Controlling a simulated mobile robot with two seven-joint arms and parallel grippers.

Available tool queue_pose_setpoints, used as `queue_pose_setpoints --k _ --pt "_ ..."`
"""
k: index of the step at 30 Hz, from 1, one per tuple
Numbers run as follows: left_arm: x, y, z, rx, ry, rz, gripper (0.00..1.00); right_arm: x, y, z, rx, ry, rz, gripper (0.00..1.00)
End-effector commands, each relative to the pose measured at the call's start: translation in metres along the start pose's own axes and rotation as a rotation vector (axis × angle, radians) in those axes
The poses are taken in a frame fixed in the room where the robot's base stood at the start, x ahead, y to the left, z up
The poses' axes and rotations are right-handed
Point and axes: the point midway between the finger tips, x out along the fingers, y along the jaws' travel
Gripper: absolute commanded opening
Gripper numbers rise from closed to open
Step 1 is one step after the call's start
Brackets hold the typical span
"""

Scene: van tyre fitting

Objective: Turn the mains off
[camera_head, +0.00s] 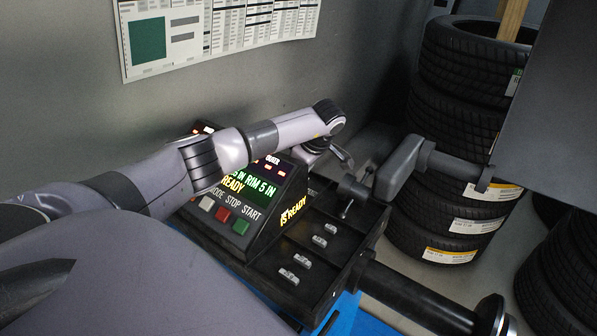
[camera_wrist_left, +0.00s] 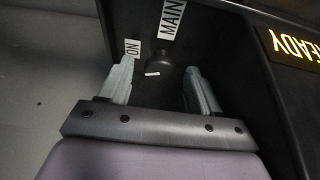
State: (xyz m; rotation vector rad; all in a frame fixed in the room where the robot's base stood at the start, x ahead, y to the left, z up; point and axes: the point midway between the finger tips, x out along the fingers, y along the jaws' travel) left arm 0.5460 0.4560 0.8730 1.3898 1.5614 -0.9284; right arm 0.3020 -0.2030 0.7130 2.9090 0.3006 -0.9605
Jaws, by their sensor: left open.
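The mains switch is a dark round knob (camera_wrist_left: 159,62) with a short white mark, seen in the left wrist view on a black panel. A white label reading MAIN (camera_wrist_left: 172,18) lies above it, cut off at the picture's edge, and an ON label (camera_wrist_left: 133,47) is at its upper left. My left gripper (camera_wrist_left: 160,70) is open, with one finger on each side of the knob; I cannot tell if they touch it. In the head view my left arm reaches over the balancer console (camera_head: 250,190), and the switch is hidden there. My right gripper is not in view.
The lit console screen (camera_head: 258,180) shows READY. A black weight tray (camera_head: 305,255) and a shaft (camera_head: 420,300) lie to its right. Stacked tyres (camera_head: 455,140) stand behind at the right. A grey wall with a chart (camera_head: 215,35) is behind the console.

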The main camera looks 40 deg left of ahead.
Motion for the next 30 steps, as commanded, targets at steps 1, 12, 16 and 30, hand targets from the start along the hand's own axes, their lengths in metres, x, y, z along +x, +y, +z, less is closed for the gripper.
queue_pose_setpoints --k 1,12,16,30 --pt "0.001 0.0001 0.0003 0.0 -0.001 0.001 0.63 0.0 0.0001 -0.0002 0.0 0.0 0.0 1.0" --pt "0.0007 0.0003 0.0005 0.001 -0.001 0.001 0.08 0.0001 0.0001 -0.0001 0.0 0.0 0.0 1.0" --pt "0.0006 0.0003 0.0005 0.0 -0.001 0.001 0.07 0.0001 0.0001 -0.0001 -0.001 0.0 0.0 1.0" --pt "0.0014 0.003 0.0009 -0.167 -0.001 -0.066 0.07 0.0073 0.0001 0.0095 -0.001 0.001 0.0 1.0"
